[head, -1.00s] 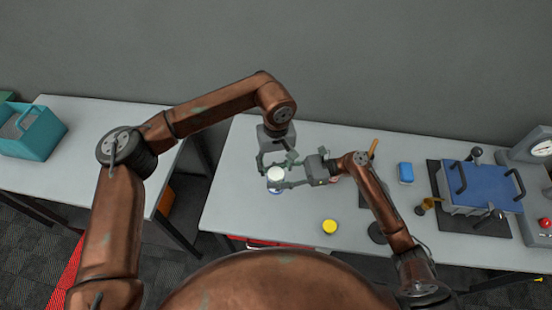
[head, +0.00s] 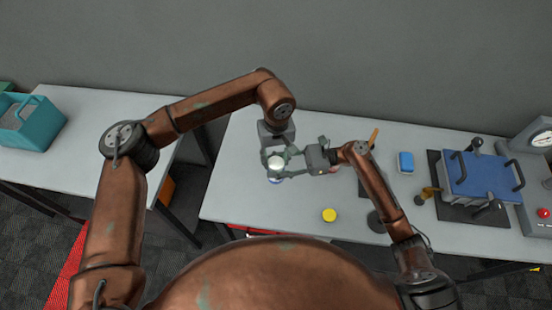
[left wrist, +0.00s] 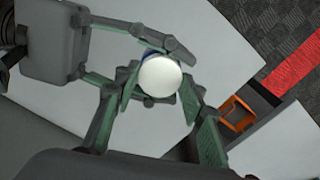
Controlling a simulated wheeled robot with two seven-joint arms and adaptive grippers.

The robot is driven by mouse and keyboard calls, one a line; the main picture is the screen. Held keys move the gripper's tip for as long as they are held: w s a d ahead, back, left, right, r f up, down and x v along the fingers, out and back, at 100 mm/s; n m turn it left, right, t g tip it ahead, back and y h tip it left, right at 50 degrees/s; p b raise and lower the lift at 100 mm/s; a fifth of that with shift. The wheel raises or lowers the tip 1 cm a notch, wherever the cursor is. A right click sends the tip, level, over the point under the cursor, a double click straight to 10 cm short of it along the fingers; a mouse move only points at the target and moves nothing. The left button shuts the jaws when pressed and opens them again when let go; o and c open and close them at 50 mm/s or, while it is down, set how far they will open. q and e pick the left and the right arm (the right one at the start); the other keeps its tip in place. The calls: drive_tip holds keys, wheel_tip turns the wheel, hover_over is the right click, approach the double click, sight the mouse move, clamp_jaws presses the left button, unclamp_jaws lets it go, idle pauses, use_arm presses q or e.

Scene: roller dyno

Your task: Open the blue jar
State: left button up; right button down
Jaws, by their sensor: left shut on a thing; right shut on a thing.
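The blue jar (head: 276,181) stands upright on the table, with a round white lid (head: 275,162) on top. In the left wrist view the white lid (left wrist: 160,75) is seen from above, with a sliver of blue behind it. My left gripper (head: 268,158) reaches it from the back and is shut on the jar. My right gripper (head: 285,163) comes from the right and is shut on it too. The fingers of both overlap around the jar, so I cannot tell exactly which part each one grips.
A yellow round piece (head: 329,215) lies in front on the table (head: 235,190). A blue block (head: 405,162) and a blue-topped press with handles (head: 480,175) are at the right, beside a gauge unit (head: 535,150). A teal carrier (head: 35,125) stands on the left table.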

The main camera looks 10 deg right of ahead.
use_arm(q)
drive_tip(key=c, duration=0.4)
drive_tip(key=shift+o, duration=0.2)
drive_tip(key=n, duration=0.3)
drive_tip(key=o, duration=1.3)
drive_tip(key=shift+r, duration=0.1)
